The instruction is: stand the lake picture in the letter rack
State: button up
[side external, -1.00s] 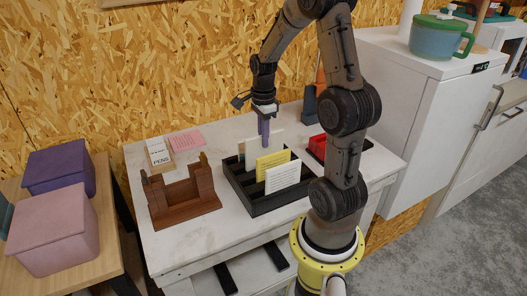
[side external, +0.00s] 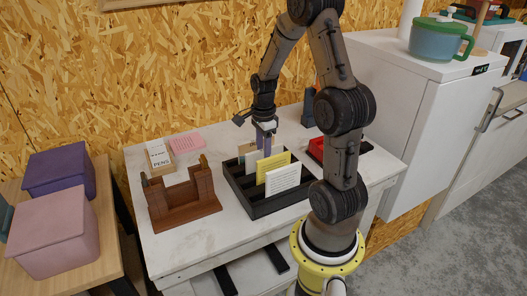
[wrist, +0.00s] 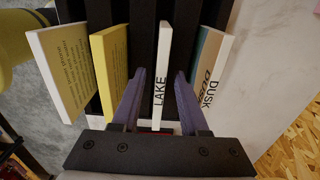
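The lake picture (wrist: 164,60) is a thin white card with LAKE on its edge. It stands in a slot of the black slotted tray (side external: 258,209), between a yellow card (side external: 270,166) and the DUSK card (wrist: 211,65). My gripper (wrist: 160,75) is open, its purple fingers on either side of the lake picture with small gaps showing. In the side view my gripper (side external: 265,138) is low over the tray. A brown wooden rack (side external: 184,208) with upright ends stands left of the tray; it looks like the letter rack. Its inside is partly hidden.
A white lettered card (side external: 283,179) stands at the tray's front. A PENS box (side external: 159,158) and a pink pad (side external: 187,143) lie behind the wooden rack. A red item (side external: 317,149) is right of the tray. The bench's front left is clear.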

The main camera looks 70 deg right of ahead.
jog(key=shift+r, duration=0.1)
notch_tip(320, 180, up, 12)
jog(key=a+r+n+t+h, duration=0.1)
jog(key=a+r+n+t, duration=0.3)
jog(key=a+n, duration=0.95)
jog(key=s+a+r+n+t+y, duration=0.1)
jog(key=s+a+n, duration=0.5)
jog(key=a+n, duration=0.4)
jog(key=n, duration=0.3)
jog(key=shift+s+r+t, duration=0.15)
jog(key=shift+s+t, duration=0.05)
jog(key=shift+t, duration=0.1)
jog(key=shift+n, duration=0.25)
